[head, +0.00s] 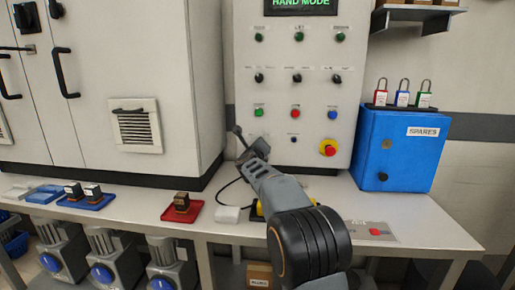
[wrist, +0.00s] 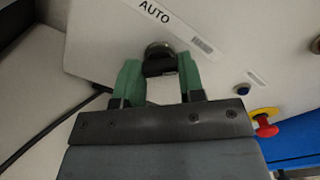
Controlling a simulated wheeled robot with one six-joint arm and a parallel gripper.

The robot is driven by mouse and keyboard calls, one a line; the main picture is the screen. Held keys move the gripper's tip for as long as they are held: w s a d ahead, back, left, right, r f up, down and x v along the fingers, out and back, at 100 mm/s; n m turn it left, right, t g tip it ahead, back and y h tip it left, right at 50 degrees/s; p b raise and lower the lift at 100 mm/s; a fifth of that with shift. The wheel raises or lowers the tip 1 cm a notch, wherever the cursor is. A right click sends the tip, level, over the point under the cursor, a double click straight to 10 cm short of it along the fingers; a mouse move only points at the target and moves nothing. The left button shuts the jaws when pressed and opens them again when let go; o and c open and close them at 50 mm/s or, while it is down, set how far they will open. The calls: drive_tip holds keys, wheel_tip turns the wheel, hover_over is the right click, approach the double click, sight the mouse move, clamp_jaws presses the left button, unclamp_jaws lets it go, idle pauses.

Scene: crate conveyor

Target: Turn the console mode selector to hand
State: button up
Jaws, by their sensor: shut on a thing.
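The console (head: 310,165) is a pale upright panel with a display (head: 300,5) at its top that reads HAND MODE in green. The mode selector (wrist: 160,67) is a dark knob beneath an AUTO label (wrist: 154,11) in the wrist view. The gripper's green fingertips stand on both sides of the knob, and my gripper (wrist: 159,78) is shut on it. In the head view my gripper (head: 244,146) is at the console's lower left and hides the selector there. The knob's pointer direction is hard to tell.
A red emergency stop (head: 328,147) and a small dark button (head: 293,140) sit right of the selector. A blue SPARES box (head: 405,160) stands right of the console. Red tray (head: 195,211) and a black cable (head: 222,187) lie on the bench left of my arm.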

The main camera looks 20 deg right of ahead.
drive_tip(key=o, duration=0.9)
drive_tip(key=shift+o, duration=0.2)
drive_tip(key=v, duration=1.3)
drive_tip(key=shift+s+a+p, duration=0.25)
drive_tip(key=shift+s+p, duration=0.05)
drive_tip(key=shift+p, duration=0.1)
drive_tip(key=shift+r, duration=0.15)
drive_tip(key=s+a+r+n+g+y+p, duration=0.1)
drive_tip(key=s+a+r+n+y+p, duration=0.4)
drive_tip(key=n+p, duration=0.45)
drive_tip(key=s+a+r+n+g+y+p, duration=0.1)
drive_tip(key=s+a+r+n+y+p, duration=0.3)
drive_tip(key=r+n+p, duration=0.45)
drive_tip(key=s+d+r+n+g+p, duration=0.1)
drive_tip(key=s+r+n+g+p, duration=0.2)
drive_tip(key=s+n+g+p, duration=0.7)
drive_tip(key=s+n+p, duration=0.5)
drive_tip(key=s+p, duration=0.4)
